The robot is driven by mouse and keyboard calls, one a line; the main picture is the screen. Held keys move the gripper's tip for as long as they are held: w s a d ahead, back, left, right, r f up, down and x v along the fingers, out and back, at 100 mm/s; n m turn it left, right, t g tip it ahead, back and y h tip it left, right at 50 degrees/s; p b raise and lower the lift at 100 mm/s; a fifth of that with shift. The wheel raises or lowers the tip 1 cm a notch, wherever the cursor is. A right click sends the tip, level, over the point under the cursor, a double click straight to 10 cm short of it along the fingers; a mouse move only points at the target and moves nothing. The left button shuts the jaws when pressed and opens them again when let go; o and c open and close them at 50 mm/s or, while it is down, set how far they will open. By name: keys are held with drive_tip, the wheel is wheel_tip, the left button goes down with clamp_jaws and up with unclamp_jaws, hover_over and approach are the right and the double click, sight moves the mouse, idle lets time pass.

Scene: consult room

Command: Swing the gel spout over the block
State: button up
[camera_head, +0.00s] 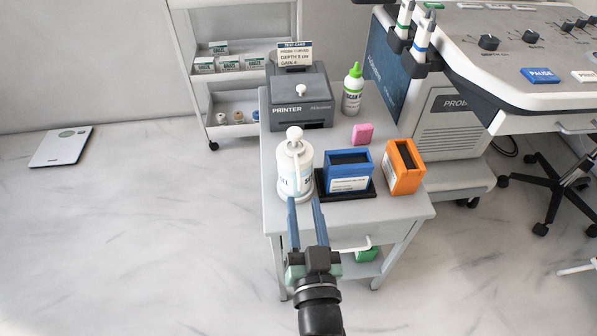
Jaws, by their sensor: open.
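A white gel bottle (284,178) with a white pump head (294,134) stands upright at the left front of the small grey table (416,208). A thin pale spout seems to run down its front; its exact direction is hard to tell. A blue block (348,184) with a dark slot on top sits on a black tray (363,193), just right of the bottle. My gripper (304,199) is open, its two blue fingers pointing at the bottle's lower front. I cannot tell whether they touch it. They cover part of its base and label.
An orange slotted block (404,178) stands right of the blue one. Behind are a pink block (362,134), a green-capped bottle (353,95) and a printer (300,110). The ultrasound console (480,75) stands at the right. The floor at left is mostly clear.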

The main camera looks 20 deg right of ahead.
sight(299, 182)
drive_tip(key=p+x, duration=0.1)
drive_tip(key=x, duration=0.6)
drive_tip(key=shift+w+d, duration=0.1)
drive_tip(key=shift+w, duration=0.3)
drive_tip(key=shift+c, duration=0.2)
clamp_jaws()
idle(0.8)
